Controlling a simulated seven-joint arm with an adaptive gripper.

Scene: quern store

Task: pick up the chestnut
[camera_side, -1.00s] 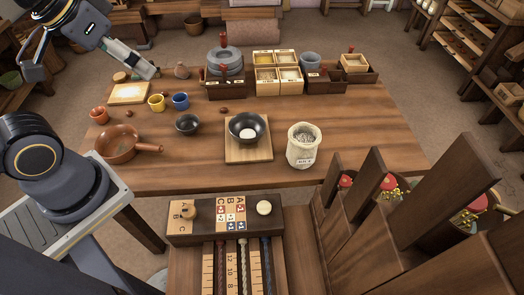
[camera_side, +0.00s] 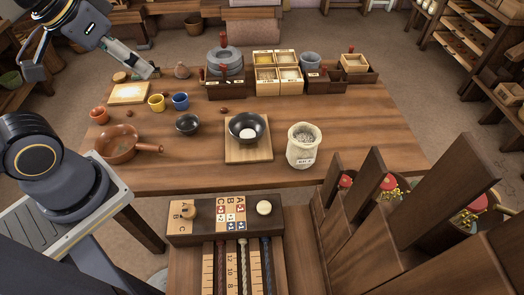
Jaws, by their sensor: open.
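A small brown nut that looks like a chestnut (camera_side: 224,110) lies on the table, right of the blue cup and left of the black bowl. A similar small brown piece (camera_side: 129,113) lies near the left edge, between the orange cup and the yellow cup. The picture is too small to tell for sure which is the chestnut. My gripper (camera_side: 152,72) is at the upper left, above the back left part of the table, open and empty. It is well apart from both pieces.
A blue cup (camera_side: 180,101), yellow cup (camera_side: 156,103), dark bowl (camera_side: 187,125) and brown pan (camera_side: 119,146) stand around. A black bowl (camera_side: 247,119) sits on a board. A cloth sack (camera_side: 303,151) is at right. A quern (camera_side: 225,62) and boxes line the back.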

